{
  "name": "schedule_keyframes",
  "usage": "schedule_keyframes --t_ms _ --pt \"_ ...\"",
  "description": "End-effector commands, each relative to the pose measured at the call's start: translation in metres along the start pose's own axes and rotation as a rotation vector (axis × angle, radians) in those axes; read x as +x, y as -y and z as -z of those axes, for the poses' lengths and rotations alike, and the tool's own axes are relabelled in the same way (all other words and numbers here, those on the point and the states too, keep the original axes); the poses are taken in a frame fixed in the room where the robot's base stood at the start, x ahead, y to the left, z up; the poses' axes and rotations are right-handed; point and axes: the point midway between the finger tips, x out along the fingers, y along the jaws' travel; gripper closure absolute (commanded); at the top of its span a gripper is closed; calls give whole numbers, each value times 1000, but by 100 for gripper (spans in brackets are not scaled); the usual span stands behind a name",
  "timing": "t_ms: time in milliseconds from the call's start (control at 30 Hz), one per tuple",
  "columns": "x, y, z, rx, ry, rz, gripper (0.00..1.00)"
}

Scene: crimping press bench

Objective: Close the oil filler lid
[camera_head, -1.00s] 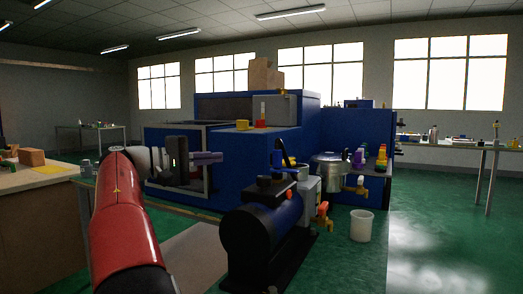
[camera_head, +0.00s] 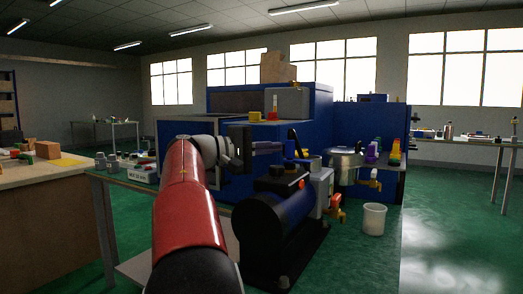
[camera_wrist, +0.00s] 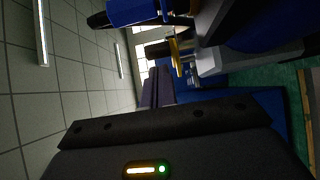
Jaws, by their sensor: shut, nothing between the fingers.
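My gripper (camera_head: 281,146) is shut and empty. It points right, with its fingertips close to a blue upright part (camera_head: 290,149) above the pump unit; I cannot tell whether they touch. A small yellow piece (camera_head: 302,153) is just right of that part. The grey housing (camera_head: 321,186) stands below and to the right. The oil filler lid cannot be picked out for certain near these parts. In the wrist view my closed fingers (camera_wrist: 157,88) point toward a dark cylindrical end (camera_wrist: 158,49) and a yellow piece (camera_wrist: 175,52).
A metal pot (camera_head: 345,166) and a white bucket (camera_head: 374,219) stand to the right. The large blue machine (camera_head: 320,110) is behind.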

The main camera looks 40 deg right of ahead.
Motion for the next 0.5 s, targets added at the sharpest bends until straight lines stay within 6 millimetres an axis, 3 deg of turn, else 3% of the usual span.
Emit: schedule_keyframes --t_ms 367,500 --pt "0 0 -2 0 0 0 100" --pt "4 3 -12 1 0 1 100"
